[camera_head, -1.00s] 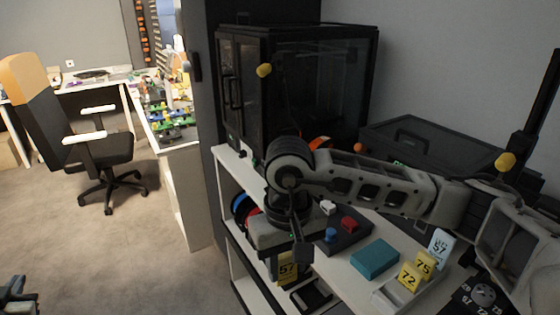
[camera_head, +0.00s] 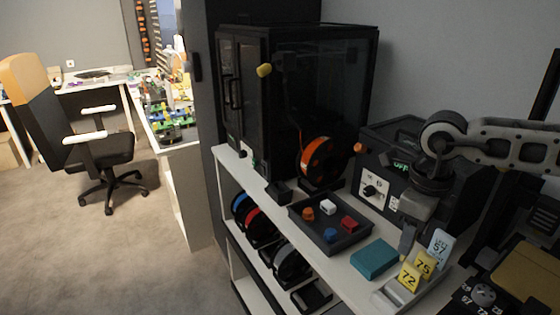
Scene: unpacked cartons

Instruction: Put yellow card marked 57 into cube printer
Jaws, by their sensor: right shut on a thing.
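My right gripper (camera_head: 408,240) points down at the right, close behind the card holder. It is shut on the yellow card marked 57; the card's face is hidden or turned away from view. In the holder (camera_head: 386,300) stand a yellow card marked 72 (camera_head: 409,276), a yellow card marked 75 (camera_head: 425,264) and a light blue card marked 57 (camera_head: 439,246). A black machine with a white control panel (camera_head: 375,189) and green lit text stands behind the gripper; I cannot tell if it is the cube printer. My left gripper is not in view.
A teal block (camera_head: 374,259) lies between tray and holder. A large black enclosure (camera_head: 250,100) and an orange spool (camera_head: 317,158) stand behind. A black panel with a dial (camera_head: 484,291) is at lower right.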

